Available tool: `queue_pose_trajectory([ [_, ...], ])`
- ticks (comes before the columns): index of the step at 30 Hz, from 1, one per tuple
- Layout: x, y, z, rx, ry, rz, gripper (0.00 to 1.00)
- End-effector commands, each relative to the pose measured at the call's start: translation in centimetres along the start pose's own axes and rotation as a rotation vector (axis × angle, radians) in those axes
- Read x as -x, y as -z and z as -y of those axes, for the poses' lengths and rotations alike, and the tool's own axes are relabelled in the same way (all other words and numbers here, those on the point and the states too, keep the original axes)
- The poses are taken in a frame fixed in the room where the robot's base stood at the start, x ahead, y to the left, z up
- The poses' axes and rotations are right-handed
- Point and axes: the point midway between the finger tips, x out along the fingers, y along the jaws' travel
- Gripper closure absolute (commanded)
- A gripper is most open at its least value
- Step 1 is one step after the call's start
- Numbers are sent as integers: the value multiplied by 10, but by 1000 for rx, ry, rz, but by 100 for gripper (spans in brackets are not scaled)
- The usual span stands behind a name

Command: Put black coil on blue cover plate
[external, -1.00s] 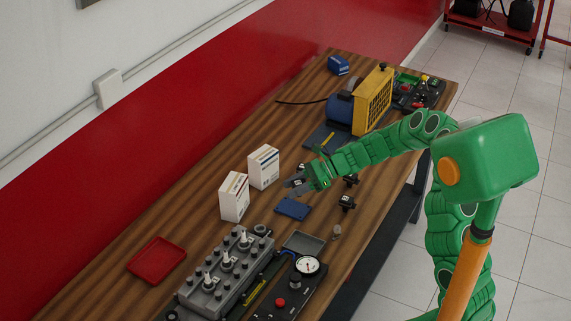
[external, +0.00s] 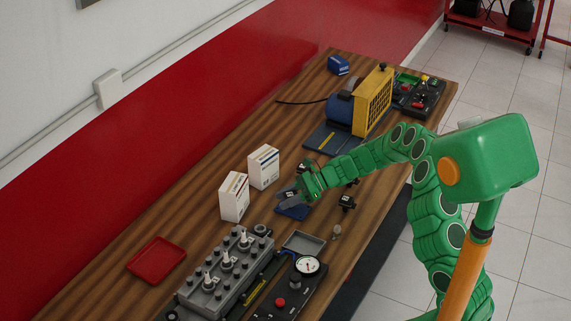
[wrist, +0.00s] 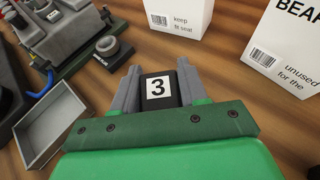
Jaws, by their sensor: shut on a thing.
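A black coil (wrist: 158,89) with a white label reading 3 is between my gripper's grey fingers in the wrist view. My gripper (external: 289,196) is shut on the coil. In the external view it is over or right at the blue cover plate (external: 296,213), which lies flat on the wooden table. My gripper partly covers the plate there, and I cannot tell whether the coil touches it. The plate does not show in the wrist view, where my gripper hides the area below.
Two white boxes (external: 234,196) (external: 263,166) stand close behind my gripper. Another small black part (external: 347,202) is to the right. A grey tray (external: 303,242), an engine block (external: 226,271) and a gauge panel (external: 307,265) are at the front. A red tray (external: 157,260) is at the left.

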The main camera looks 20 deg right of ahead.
Motion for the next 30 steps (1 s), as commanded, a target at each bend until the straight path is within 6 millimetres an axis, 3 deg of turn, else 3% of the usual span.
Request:
queue_pose_trajectory([
  [12, -2, 5, 0, -1, -1, 0, 93],
  [13, -2, 5, 0, -1, -1, 0, 54],
  [17, -2, 5, 0, -1, 0, 0, 34],
  [30, 3, 2, 0, -1, 0, 0, 32],
])
